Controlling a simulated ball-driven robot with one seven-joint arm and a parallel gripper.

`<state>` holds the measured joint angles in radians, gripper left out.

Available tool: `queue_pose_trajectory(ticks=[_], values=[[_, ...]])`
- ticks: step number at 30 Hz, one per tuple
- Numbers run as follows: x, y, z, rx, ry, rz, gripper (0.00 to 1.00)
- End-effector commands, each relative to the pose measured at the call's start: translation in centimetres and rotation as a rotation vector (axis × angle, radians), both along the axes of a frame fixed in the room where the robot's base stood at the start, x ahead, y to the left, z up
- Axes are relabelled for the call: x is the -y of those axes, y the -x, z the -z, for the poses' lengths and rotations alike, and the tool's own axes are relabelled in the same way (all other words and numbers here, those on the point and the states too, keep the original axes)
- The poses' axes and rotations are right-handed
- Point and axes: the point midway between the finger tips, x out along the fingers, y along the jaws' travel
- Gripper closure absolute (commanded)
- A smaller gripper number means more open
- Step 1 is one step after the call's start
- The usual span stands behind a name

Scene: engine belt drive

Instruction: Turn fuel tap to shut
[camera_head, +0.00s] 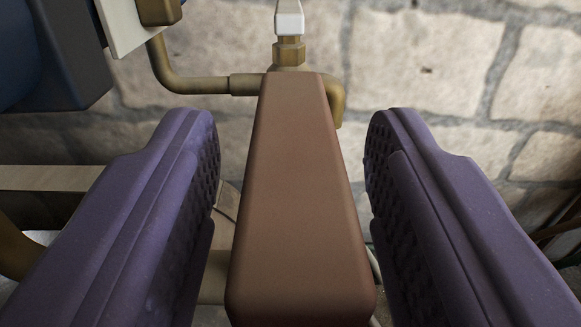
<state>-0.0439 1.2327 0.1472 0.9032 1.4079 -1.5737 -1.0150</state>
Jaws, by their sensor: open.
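A long brown bar with rounded edges, which looks like the handle of the fuel tap (301,200), points from the brass pipework toward the camera. Its far end appears in front of a brass pipe fitting (289,52). My gripper (293,125) is open, with one purple finger on each side of the bar. A gap shows between each finger's ribbed pad and the bar, so neither finger seems to touch it. The tap's body is mostly hidden behind the bar.
A brass pipe (200,86) bends in from the upper left. A dark blue housing (60,55) and a cream plate (125,25) are at the upper left. A beige beam (55,178) is at the left. A stone wall (430,60) fills the background.

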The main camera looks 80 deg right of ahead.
Motion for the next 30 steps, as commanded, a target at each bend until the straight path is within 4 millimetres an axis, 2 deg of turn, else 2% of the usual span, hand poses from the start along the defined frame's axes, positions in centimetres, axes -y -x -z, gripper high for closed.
queue_pose_trajectory(ticks=[6, 12, 30], values=[[-4.1, 0.7, -0.2, 0.000, -0.001, -0.003, 0.51], [-6.4, 1.1, -0.1, 0.000, 0.000, -0.001, 0.51], [-6.7, 1.2, 0.0, 0.000, 0.000, 0.000, 0.51]])
